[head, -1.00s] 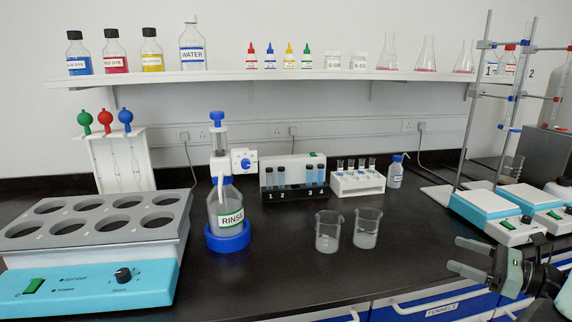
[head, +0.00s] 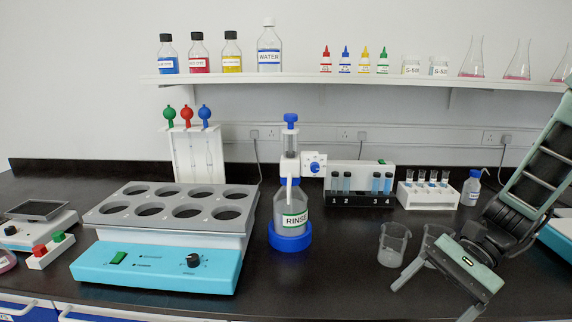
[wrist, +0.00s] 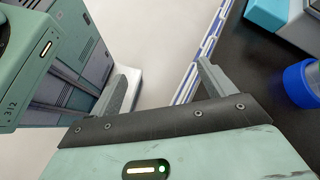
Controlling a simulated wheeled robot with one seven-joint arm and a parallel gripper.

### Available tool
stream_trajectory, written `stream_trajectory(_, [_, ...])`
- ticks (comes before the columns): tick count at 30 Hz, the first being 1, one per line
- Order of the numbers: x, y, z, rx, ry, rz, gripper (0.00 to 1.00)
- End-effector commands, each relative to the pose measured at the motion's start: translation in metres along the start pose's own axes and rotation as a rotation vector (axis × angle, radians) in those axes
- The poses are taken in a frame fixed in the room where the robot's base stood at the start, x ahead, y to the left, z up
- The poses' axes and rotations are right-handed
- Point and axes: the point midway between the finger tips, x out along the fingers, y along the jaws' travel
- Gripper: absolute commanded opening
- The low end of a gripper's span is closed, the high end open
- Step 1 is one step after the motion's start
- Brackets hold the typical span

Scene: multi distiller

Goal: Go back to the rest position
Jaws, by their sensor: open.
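My gripper (head: 436,294) is at the right of the head view, in front of two glass beakers near the bench's front edge. Its fingers point down and to the left, spread apart, with nothing between them. In the wrist view the open jaws (wrist: 160,88) show over the bench edge and the pale floor, also empty. The left beaker (head: 394,244) stands upright on the bench. The other beaker (head: 432,243) is partly hidden behind my gripper.
A RINSE bottle (head: 292,220) with a blue base stands mid-bench. A turquoise water bath (head: 155,268) is left of it. A tube rack (head: 426,194) and a wash bottle (head: 471,188) stand behind the beakers. Black bench between bath and beakers is clear at the front.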

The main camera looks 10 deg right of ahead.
Motion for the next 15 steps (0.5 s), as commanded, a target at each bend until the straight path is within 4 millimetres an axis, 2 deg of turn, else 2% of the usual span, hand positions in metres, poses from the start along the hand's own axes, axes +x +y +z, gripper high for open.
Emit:
stream_trajectory(1, [0.014, -0.001, 0.015, -0.095, 0.031, 0.104, 0.82])
stream_trajectory(6, [0.049, 0.005, 0.049, -0.411, 0.132, 0.398, 0.82])
stream_trajectory(15, [0.091, 0.012, 0.105, -1.063, 0.297, 0.791, 0.82])
